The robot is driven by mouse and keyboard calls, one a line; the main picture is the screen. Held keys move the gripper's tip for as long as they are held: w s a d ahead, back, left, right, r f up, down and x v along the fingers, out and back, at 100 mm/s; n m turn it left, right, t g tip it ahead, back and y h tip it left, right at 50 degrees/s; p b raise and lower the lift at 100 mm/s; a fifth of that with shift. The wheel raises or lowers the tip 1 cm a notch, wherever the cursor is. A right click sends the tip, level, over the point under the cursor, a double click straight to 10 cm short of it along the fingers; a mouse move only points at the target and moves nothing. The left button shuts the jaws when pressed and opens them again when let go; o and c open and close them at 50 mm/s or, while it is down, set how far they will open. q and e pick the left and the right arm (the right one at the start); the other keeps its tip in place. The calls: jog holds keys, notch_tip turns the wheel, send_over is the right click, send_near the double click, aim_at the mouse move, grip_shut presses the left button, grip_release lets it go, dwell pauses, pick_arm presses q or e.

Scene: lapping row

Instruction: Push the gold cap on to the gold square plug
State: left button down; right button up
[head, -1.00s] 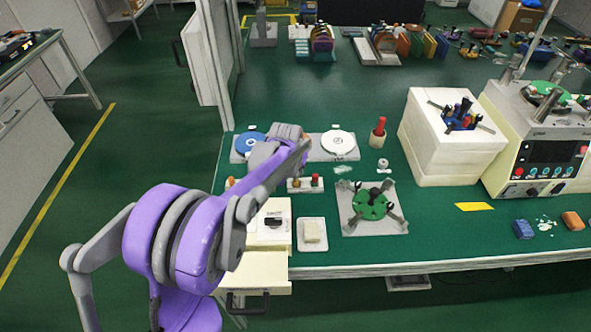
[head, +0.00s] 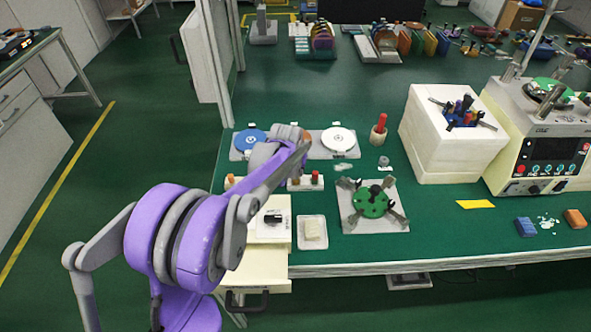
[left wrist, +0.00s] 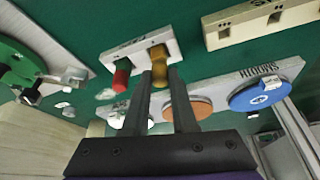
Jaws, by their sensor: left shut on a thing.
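My left gripper (left wrist: 165,72) is shut on a gold piece, which I take to be the gold cap (left wrist: 159,53), in the left wrist view. The cap is at a small pale block (left wrist: 136,54) and looks lined up with one of its sockets. I cannot make out a separate gold square plug; cap and plug cannot be told apart here. In the head view my left arm reaches over the same block (head: 306,187) and hides the fingertips and the gold piece. My right gripper is not in view.
A red peg (left wrist: 121,77) stands in the same block, close beside the fingers. A white disc (head: 338,140) and a blue disc (head: 249,141) lie behind. A green round fixture (head: 370,202) stands to the right. A cream drawer (head: 257,261) is open at the front edge.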

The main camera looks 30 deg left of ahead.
pick_arm(q)
jog(key=shift+f, duration=0.45)
jog(key=c, duration=0.6)
grip_release()
jog(key=shift+c, duration=0.2)
jog(key=v, duration=1.1)
jog(key=s+d+m+p, duration=0.1)
jog(key=s+d, duration=0.3)
jog(key=s, duration=0.4)
jog(key=s+d+m+p, duration=0.1)
jog(key=s+d+p, duration=0.1)
jog(key=s+d, duration=0.3)
jog(key=s+d+t+h+p, duration=0.1)
jog(key=s+d, duration=0.3)
jog(key=s, duration=0.7)
jog(key=shift+d+f+m+p, duration=0.2)
jog(key=shift+d+m+p, duration=0.2)
jog(key=shift+p, duration=0.15)
